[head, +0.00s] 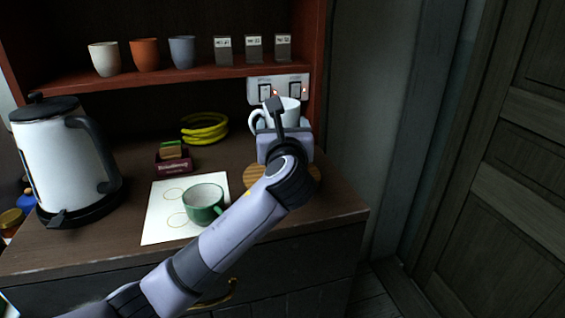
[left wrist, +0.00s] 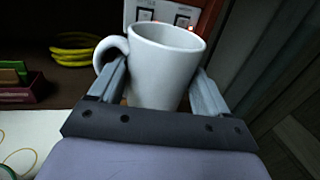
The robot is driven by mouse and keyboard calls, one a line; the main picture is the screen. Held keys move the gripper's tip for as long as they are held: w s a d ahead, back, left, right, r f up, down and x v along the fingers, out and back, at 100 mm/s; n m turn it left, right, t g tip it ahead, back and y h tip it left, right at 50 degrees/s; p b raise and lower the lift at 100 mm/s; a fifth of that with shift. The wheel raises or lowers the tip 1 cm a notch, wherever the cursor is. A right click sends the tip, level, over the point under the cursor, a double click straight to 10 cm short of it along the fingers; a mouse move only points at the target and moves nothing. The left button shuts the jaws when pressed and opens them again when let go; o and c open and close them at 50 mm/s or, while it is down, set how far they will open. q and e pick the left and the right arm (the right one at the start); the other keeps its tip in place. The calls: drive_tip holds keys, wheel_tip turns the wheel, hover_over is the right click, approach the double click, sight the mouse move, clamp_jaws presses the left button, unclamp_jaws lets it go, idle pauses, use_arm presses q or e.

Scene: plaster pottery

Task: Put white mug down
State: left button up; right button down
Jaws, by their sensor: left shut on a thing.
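The white mug (head: 289,108) is upright at the right end of the counter, in front of the wall outlets. My left gripper (head: 278,122) is shut on it and hides its lower part in the head view. In the left wrist view the mug (left wrist: 162,70) stands between the two fingers of my left gripper (left wrist: 155,92), its handle to the left. A round wooden board (head: 254,180) lies on the counter below, mostly hidden by my arm. I cannot tell whether the mug touches a surface. My right gripper is not in view.
A green mug (head: 204,206) stands on a white sheet (head: 160,222) with drawn circles. A kettle (head: 60,160) stands at the left. A tea box (head: 173,160) and a coiled yellow cable (head: 205,128) lie behind. Cups (head: 145,54) line the shelf. The wall outlet panel (head: 262,83) is close behind the white mug.

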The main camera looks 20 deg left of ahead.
use_arm(q)
drive_tip(key=shift+f+b, duration=0.3)
drive_tip(key=shift+f, duration=3.5)
drive_tip(key=shift+f, duration=0.15)
drive_tip(key=o, duration=1.3)
drive_tip(key=v, duration=1.2)
drive_tip(key=shift+s, duration=0.1)
